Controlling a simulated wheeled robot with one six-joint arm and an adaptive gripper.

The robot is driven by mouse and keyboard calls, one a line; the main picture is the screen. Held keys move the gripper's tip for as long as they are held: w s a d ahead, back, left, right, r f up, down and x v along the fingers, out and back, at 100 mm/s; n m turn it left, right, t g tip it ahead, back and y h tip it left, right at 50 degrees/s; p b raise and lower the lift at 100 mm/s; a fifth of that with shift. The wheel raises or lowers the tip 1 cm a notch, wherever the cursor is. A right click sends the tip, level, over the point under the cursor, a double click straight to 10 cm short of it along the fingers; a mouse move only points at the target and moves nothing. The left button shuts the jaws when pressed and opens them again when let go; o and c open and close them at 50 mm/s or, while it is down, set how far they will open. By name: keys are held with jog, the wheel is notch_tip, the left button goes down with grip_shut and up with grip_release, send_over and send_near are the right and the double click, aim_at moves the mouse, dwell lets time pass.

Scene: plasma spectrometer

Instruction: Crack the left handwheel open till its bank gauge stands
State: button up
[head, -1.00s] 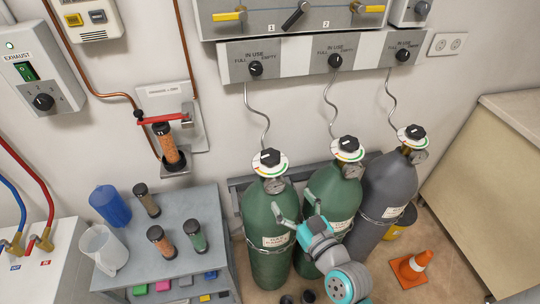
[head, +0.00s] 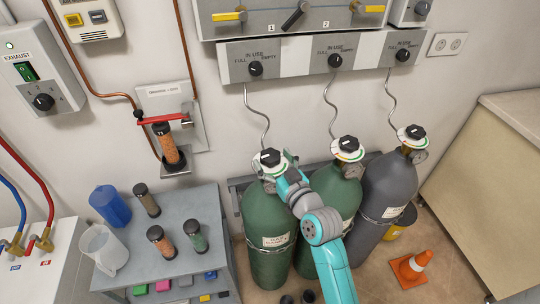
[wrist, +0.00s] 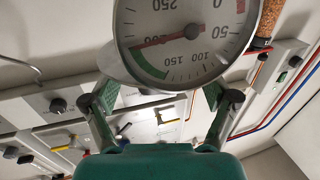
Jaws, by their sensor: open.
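In the head view, the left handwheel (head: 270,157) is a black knob on a white ring with coloured arcs, atop the left green cylinder (head: 265,225). My gripper (head: 283,174) is right at this cylinder's valve, just below the handwheel, and hides the gauge there. In the wrist view, a round white gauge (wrist: 185,60) fills the top middle, close up and upside down. Its red needle points left, near the end of a green arc, past the 150 mark. My open fingers (wrist: 160,100) stand on either side below it. Contact cannot be told. The handwheel is not clear in the wrist view.
A second green cylinder (head: 335,190) and a grey cylinder (head: 388,190) stand close on the right. The selector panel (head: 295,64) is on the wall above, with thin pipes leading down. A cart (head: 205,250) with canisters stands left; an orange cone (head: 411,268) stands on the floor.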

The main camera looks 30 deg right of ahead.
jog(key=shift+w, duration=0.95)
jog(key=c, duration=1.2)
jog(key=shift+d+n+y, duration=0.15)
jog(key=shift+n+y, duration=0.45)
jog(key=shift+y, duration=0.4)
jog(key=shift+n+y, duration=0.7)
jog(key=shift+y, duration=0.4)
jog(key=shift+n+g+y, duration=1.1)
jog(key=shift+n+y, duration=0.6)
jog(key=shift+y, duration=0.8)
